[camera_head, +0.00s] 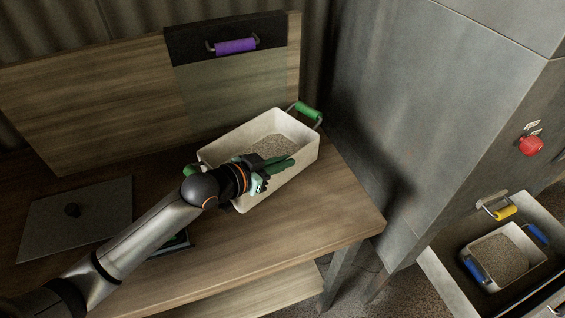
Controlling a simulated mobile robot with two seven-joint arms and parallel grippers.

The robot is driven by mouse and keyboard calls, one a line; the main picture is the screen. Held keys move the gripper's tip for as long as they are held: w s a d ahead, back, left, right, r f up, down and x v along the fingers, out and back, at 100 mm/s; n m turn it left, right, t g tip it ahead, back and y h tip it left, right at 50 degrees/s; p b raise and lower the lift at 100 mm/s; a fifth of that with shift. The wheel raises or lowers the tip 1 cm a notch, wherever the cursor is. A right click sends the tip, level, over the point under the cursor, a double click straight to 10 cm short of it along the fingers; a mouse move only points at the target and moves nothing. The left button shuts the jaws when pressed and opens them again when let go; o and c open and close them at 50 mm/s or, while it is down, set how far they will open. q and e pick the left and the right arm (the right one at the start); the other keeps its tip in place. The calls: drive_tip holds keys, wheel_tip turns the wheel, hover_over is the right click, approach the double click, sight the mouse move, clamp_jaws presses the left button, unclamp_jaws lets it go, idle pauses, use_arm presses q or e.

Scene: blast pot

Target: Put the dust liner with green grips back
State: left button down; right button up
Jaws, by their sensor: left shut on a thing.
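The dust liner with green grips (303,155) is a whitish open box with grey-brown grit inside. It is over the right part of the wooden bench; I cannot tell if it rests there or is slightly raised. One green grip (308,110) stands free at its far right end. My right gripper is not in view.
A grey cabinet with a red knob (531,146) stands right. A purple-handled panel (226,82) leans at the back. A knobbed grey plate (97,229) lies left.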

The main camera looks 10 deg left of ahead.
use_arm(q)
drive_tip(key=c, duration=1.4)
unclamp_jaws()
drive_tip(key=shift+f, duration=0.15)
drive_tip(key=o, duration=0.4)
drive_tip(key=shift+c, duration=0.2)
drive_tip(key=shift+s, duration=0.1)
drive_tip(key=v, duration=1.1)
drive_tip(key=shift+s+a+r, duration=0.2)
drive_tip(key=shift+s+a, duration=0.05)
drive_tip(key=shift+s, duration=0.05)
